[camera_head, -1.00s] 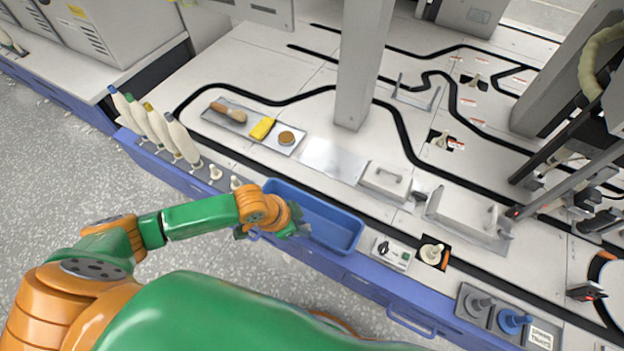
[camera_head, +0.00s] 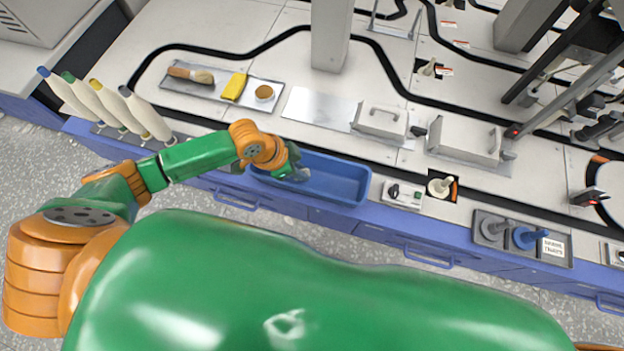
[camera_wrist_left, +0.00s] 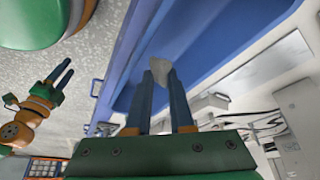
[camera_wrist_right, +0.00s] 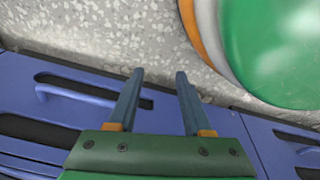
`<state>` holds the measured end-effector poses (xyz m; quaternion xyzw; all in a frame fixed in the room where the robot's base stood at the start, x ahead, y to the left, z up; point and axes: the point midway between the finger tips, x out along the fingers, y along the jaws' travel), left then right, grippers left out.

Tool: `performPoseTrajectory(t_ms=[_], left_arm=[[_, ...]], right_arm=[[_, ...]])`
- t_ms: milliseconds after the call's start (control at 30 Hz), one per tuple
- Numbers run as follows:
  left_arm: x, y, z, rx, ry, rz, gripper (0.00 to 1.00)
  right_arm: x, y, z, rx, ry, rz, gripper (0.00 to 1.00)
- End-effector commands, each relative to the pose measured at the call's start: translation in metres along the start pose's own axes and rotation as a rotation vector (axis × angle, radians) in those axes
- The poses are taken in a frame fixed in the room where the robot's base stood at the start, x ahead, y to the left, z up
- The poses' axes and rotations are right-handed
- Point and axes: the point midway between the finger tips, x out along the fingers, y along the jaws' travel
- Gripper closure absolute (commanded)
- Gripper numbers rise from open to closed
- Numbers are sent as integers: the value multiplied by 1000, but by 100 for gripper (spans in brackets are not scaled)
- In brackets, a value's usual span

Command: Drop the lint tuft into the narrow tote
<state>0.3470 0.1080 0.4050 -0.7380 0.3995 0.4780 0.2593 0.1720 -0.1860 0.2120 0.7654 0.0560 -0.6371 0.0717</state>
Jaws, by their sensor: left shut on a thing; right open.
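The narrow tote (camera_head: 345,187) is a long blue open bin at the bench's front edge. My left gripper (camera_head: 298,173) is at the left part of the tote, over its opening. In the left wrist view it is shut on a small grey lint tuft (camera_wrist_left: 160,71), held at the fingertips. The blue tote wall (camera_wrist_left: 215,65) shows behind the tuft. I cannot tell the exact height of the tuft over the tote floor. My right gripper (camera_wrist_right: 160,74) is open and empty, in front of the blue bench front; it is not in the head view.
A metal tray (camera_head: 215,94) with a brush, a yellow cloth and a round pad lies behind the tote. Several cone-topped bobbins (camera_head: 140,112) stand to the left. A switch box (camera_head: 402,195) sits right of the tote. A grey post (camera_head: 330,40) rises behind.

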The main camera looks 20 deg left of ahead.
Motion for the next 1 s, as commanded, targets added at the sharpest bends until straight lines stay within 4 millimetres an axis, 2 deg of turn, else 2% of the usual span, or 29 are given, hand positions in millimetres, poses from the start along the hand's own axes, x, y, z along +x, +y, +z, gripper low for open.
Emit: performPoseTrajectory(t_ms=[200, 233, 333, 367, 667, 900, 1000], left_arm=[[-1, 0, 0, 0, 0, 0, 100], [-1, 0, 0, 0, 0, 0, 74], [-1, 0, 0, 0, 0, 0, 47], [-1, 0, 0, 0, 0, 0, 44], [-6, 0, -1, 0, 0, -1, 44], [-58, 0, -2, 1, -2, -2, 44], [-70, 0, -1, 0, -1, -1, 44]], right_arm=[[-1, 0, -1, 0, 0, -1, 50], [-1, 0, -1, 0, 0, -1, 50], [-1, 0, -1, 0, 0, -1, 50], [-1, 0, -1, 0, 0, -1, 50], [-4, 0, -2, 1, 2, 0, 50], [-15, 16, 23, -5, -10, 24, 50], [-16, 20, 30, -5, -11, 30, 50]])
